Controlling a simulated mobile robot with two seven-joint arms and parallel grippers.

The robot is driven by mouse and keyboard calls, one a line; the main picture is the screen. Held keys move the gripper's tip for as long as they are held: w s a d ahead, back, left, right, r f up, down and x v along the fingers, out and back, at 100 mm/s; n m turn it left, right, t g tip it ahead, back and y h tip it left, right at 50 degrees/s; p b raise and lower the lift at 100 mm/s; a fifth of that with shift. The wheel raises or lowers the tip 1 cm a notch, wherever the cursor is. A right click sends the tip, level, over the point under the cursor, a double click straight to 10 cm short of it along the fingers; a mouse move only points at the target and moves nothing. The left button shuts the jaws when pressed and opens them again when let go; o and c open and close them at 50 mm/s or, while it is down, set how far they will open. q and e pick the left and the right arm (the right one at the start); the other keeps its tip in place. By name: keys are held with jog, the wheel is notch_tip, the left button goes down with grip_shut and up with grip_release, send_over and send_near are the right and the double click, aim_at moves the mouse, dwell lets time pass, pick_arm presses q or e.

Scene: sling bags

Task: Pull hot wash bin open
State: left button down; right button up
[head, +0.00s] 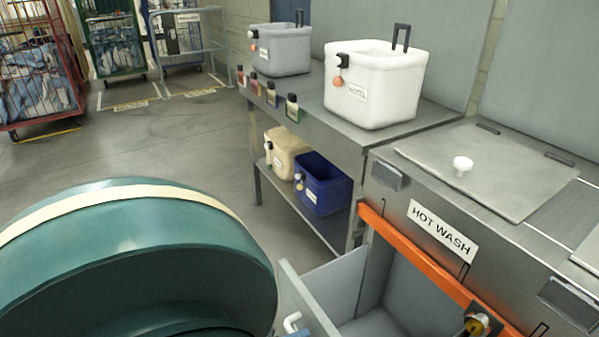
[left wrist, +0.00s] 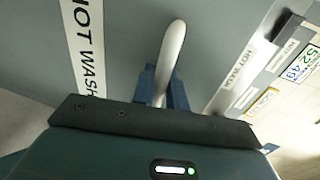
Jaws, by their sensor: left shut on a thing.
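The hot wash bin (head: 315,302) is a grey drawer-like box below an orange rail (head: 415,262) and a "HOT WASH" label (head: 442,228). It stands out from the metal counter, and its open inside shows. Its white handle (head: 292,322) is at the bottom edge of the head view, on the bin's front. In the left wrist view my left gripper's blue fingers (left wrist: 165,88) are shut on the white handle (left wrist: 172,52), beside the grey front panel (left wrist: 125,45) with a "HOT WASH" strip. My right gripper is not in view.
A white bag-like tub (head: 372,85) and a grey one (head: 280,50) stand on the metal bench. Beige (head: 286,152) and blue (head: 323,183) ones sit on its lower shelf. A lid with a white knob (head: 462,165) tops the counter. Floor (head: 190,140) is free at left.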

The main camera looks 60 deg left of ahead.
pick_arm(q)
jog(key=c, duration=1.5)
grip_release()
jog(key=shift+o, duration=0.2)
jog(key=p+v, duration=0.1)
jog(key=v, duration=1.2)
jog(key=shift+a, duration=0.1)
